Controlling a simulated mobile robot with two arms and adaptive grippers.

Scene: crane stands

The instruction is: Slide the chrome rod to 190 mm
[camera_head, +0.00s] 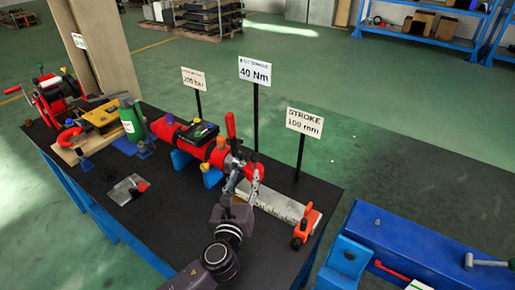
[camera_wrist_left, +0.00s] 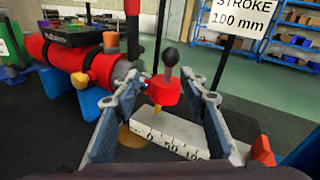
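The red cylinder (camera_head: 218,156) lies on the black bench in blue supports. In the wrist view the cylinder (camera_wrist_left: 75,55) ends in a grey collar. Little of the chrome rod shows between that collar and a red end block (camera_wrist_left: 168,90) with a black knob. A yellow pointer (camera_wrist_left: 156,108) hangs under the block near the 0 of the white scale (camera_wrist_left: 172,133). The scale (camera_head: 270,202) also shows in the head view. My left gripper (camera_head: 243,176) is open, its fingers (camera_wrist_left: 165,82) on either side of the block, seemingly not touching. My right gripper is not in view.
The stroke sign (camera_head: 305,122) seems to read 100 mm and stands behind the scale. A red-orange stop (camera_head: 307,224) sits at the scale's far end. A red upright lever (camera_head: 230,125) rises by the cylinder. A blue bench (camera_head: 415,245) stands at the right.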

